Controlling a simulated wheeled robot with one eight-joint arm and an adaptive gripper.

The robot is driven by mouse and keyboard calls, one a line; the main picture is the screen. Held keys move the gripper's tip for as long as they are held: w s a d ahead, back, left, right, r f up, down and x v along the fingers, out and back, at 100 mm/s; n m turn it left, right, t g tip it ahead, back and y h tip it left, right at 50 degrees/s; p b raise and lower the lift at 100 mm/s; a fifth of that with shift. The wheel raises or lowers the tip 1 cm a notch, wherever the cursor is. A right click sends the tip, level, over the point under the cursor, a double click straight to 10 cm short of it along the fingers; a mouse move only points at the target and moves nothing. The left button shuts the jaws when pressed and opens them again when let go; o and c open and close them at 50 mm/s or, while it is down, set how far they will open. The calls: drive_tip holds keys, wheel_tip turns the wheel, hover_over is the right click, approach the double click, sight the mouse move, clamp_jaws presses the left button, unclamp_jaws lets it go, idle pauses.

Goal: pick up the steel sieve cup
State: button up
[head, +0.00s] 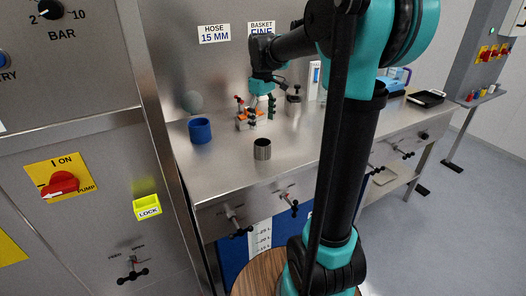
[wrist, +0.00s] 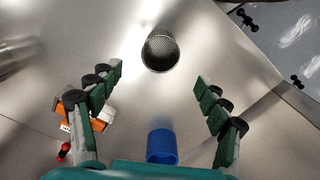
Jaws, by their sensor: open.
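The steel sieve cup (head: 262,149) is a small grey cylinder standing upright on the steel worktop, near its front edge. In the wrist view the sieve cup (wrist: 160,51) shows its round open mouth and perforated inside, just beyond the fingertips and roughly midway between them. My gripper (head: 260,108) is above the worktop, behind the cup in the head view. In the wrist view my gripper (wrist: 157,77) has its green and black fingers spread wide, with nothing between them. The fingers do not touch the cup.
A blue cup (head: 200,130) stands left of the sieve cup; it also shows in the wrist view (wrist: 161,147). An orange-and-white item (wrist: 88,108) lies by the left finger. A metal vessel (head: 293,105) stands behind. The worktop between the sieve cup and front edge is clear.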

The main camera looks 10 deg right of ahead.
sight(263, 141)
wheel_tip(263, 141, down, 9)
drive_tip(key=shift+s+d+f, duration=0.1)
drive_tip(key=shift+s+f, duration=0.05)
idle(0.4)
drive_tip(key=shift+c, duration=0.4)
drive_tip(key=c, duration=1.2)
